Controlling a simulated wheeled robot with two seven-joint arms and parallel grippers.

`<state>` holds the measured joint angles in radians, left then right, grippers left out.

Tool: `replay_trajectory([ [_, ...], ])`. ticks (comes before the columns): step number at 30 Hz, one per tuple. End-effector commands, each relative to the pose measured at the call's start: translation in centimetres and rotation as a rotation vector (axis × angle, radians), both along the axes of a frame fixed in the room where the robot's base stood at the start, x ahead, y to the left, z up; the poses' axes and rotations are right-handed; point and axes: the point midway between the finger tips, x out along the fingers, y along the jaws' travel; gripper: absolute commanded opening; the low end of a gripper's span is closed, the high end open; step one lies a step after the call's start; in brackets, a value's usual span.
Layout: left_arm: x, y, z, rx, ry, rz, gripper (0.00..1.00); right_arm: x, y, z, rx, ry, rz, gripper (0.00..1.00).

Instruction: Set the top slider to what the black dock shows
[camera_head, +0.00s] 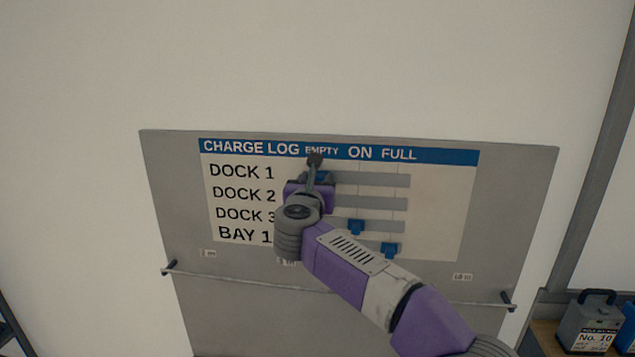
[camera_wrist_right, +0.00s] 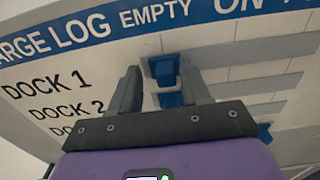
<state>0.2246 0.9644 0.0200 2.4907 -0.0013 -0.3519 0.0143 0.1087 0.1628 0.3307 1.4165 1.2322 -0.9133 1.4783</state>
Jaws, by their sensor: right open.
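The grey board carries a white chart (camera_head: 440,200) headed CHARGE LOG, with columns EMPTY, ON, FULL and rows DOCK 1, DOCK 2, DOCK 3, BAY 1. The top slider (camera_wrist_right: 163,69) is blue and stands at the left end of its slot, under EMPTY in the DOCK 1 row. My right gripper (camera_wrist_right: 160,75) is open, with its fingers on either side of the top slider in the wrist view; contact cannot be told. In the head view, my right gripper (camera_head: 316,172) covers much of that area. The black dock and my left gripper are not in view.
Below it is a second blue slider (camera_wrist_right: 170,100). Lower sliders sit further right: one in the DOCK 3 row (camera_head: 356,227) and one in the BAY 1 row (camera_head: 390,249). A rail (camera_head: 440,296) crosses the board. A grey No. 10 case (camera_head: 590,325) stands at lower right.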

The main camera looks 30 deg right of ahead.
Motion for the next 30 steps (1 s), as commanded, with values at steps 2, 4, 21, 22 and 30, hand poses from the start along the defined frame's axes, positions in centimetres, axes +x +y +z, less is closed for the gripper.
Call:
replay_trajectory([
  [2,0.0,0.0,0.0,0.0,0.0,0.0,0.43,0.0,-0.1,0.0,0.0,0.0,-0.001,0.49],
  [4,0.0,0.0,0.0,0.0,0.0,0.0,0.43,0.0,-0.1,0.0,0.0,0.001,-0.002,0.49],
  [21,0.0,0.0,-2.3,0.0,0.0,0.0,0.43,-4.5,3.9,-0.2,-0.001,-0.001,0.0,0.49],
  [22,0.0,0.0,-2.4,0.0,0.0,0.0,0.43,-4.8,4.1,-0.2,-0.001,-0.001,0.001,0.49],
  [30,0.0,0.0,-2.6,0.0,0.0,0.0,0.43,-5.8,4.9,-0.1,0.0,0.001,-0.001,0.49],
])
